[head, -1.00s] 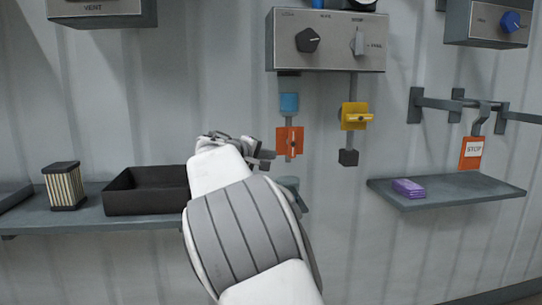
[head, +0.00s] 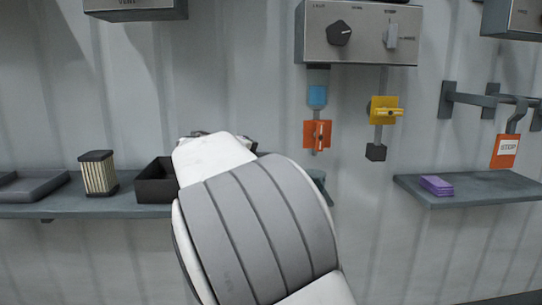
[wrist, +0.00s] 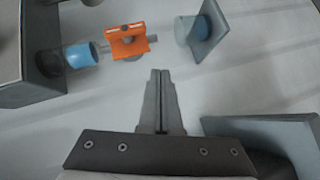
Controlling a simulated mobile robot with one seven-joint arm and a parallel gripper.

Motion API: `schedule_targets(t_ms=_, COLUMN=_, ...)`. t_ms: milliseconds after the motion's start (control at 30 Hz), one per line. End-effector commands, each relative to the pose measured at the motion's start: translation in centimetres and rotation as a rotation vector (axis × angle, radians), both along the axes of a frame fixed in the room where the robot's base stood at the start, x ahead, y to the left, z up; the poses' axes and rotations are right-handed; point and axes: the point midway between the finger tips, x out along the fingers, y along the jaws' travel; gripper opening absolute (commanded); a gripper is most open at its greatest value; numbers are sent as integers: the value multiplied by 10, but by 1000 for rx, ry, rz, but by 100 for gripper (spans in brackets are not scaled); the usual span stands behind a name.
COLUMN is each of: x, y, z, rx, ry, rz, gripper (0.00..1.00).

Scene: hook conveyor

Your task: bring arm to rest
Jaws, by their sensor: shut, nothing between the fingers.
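My gripper (wrist: 160,75) shows in the wrist view with its two fingers together and nothing between them. It points toward the wall, short of an orange clamp piece (wrist: 126,42) and a blue cylinder (wrist: 82,55). In the head view my arm fills the lower middle and hides the fingers. There the orange piece (head: 317,134) and the blue cylinder (head: 317,96) hang below the control box, up and right of my wrist.
A control box (head: 358,40) with a knob and switch is above. A yellow piece (head: 384,110) hangs beside. Left shelf (head: 70,210) holds a black bin (head: 155,184) and a striped filter (head: 98,174). Right shelf (head: 480,188) holds a purple block (head: 436,186); a STOP tag (head: 505,151) hangs above.

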Motion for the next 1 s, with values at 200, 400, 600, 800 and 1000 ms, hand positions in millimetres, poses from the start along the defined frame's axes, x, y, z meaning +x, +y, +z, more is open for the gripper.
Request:
schedule_targets(t_ms=200, x=-10, y=-22, z=-5, rx=57, ry=31, rz=-26, gripper=0)
schedule_targets(t_ms=400, x=-62, y=-86, z=-32, rx=293, ry=141, rz=-107, gripper=0)
schedule_targets(t_ms=600, x=-138, y=-123, z=-59, rx=555, ry=236, rz=-158, gripper=0)
schedule_targets(t_ms=800, x=-217, y=-132, z=-79, rx=784, ry=287, rz=-175, gripper=0)
schedule_targets(t_ms=1000, x=-294, y=-121, z=-97, rx=977, ry=297, rz=-174, gripper=0)
